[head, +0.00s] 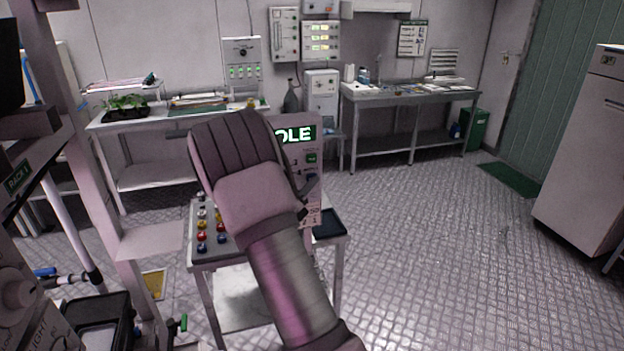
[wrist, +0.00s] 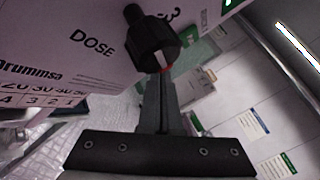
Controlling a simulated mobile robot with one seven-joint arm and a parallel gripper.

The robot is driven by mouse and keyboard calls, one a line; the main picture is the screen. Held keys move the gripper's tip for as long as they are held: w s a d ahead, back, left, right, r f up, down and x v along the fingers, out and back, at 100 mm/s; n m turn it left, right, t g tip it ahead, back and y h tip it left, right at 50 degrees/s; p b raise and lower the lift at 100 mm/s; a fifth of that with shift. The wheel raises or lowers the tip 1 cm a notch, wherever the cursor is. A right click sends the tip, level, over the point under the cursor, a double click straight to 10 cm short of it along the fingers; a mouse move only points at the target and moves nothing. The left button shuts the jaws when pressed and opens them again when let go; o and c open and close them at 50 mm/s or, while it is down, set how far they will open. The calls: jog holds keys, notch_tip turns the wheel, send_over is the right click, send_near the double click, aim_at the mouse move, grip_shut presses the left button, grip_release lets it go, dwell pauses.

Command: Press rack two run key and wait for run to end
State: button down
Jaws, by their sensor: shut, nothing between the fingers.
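A pale control panel (head: 311,210) stands on a small table in the head view, with my forearm and wrist across its left part. Its lit green screen (head: 299,135) shows letters ending in "OLE" or "DLE", the start hidden. Below it are a small green patch (head: 311,158) and a dark blue one (head: 312,179); I cannot tell which is the rack two run key. In the wrist view my gripper (wrist: 161,78) is shut and empty. Its tips are at a black knob (wrist: 152,42) beside the word "DOSE"; whether they touch I cannot tell.
The small table (head: 205,266) carries several coloured knobs and a dark tray (head: 328,224). A frame labelled "RACK 1" (head: 17,178) stands close at left. Benches line the back wall, and a pale cabinet (head: 590,150) stands at right. The floor between is clear.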

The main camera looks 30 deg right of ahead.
jog(key=shift+w, duration=0.3)
jog(key=shift+s, duration=0.1)
dwell(0.4)
jog(key=shift+s+a, duration=0.15)
jog(key=shift+s, duration=0.65)
jog(key=shift+s+a+p, duration=0.1)
jog(key=shift+s+a, duration=0.1)
jog(key=shift+s, duration=0.6)
jog(key=shift+s+a+p, duration=0.1)
jog(key=shift+s+a, duration=0.15)
jog(key=shift+s, duration=0.55)
jog(key=shift+s+a+p, duration=0.1)
jog(key=shift+s+a, duration=0.1)
jog(key=shift+s, duration=0.6)
